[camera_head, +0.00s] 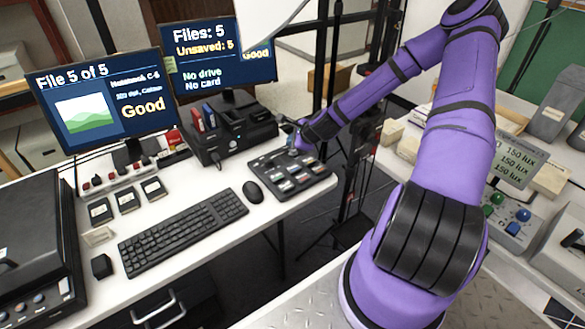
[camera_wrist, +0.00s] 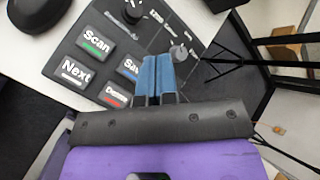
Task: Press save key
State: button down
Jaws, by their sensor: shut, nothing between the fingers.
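The key panel (camera_head: 318,172) is a dark slab at the right end of the white desk, with several labelled keys. In the wrist view, the save key (camera_wrist: 129,68) shows a blue bar and part of its label. The rest of it is hidden behind my gripper (camera_wrist: 158,60). My gripper's blue fingers are together and empty, pointing at the panel just right of the visible part of the save key. I cannot tell if they touch it. In the head view, my gripper (camera_head: 293,143) is at the far side of the panel.
The scan key (camera_wrist: 95,40), next key (camera_wrist: 76,70) and delete key (camera_wrist: 115,97) lie close by, with a grey knob (camera_wrist: 179,52) on the other side. A mouse (camera_head: 253,191) and keyboard (camera_head: 184,232) lie left of the panel. A screen (camera_head: 213,58) reads "Unsaved: 5", "No drive", "No card".

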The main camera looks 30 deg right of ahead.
aim_at(293, 169)
jog(key=shift+f, duration=4.3)
jog(key=shift+f, duration=0.2)
jog(key=shift+f, duration=0.2)
jog(key=shift+f, duration=0.45)
jog(key=shift+r, duration=0.85)
jog(key=shift+r, duration=2.55)
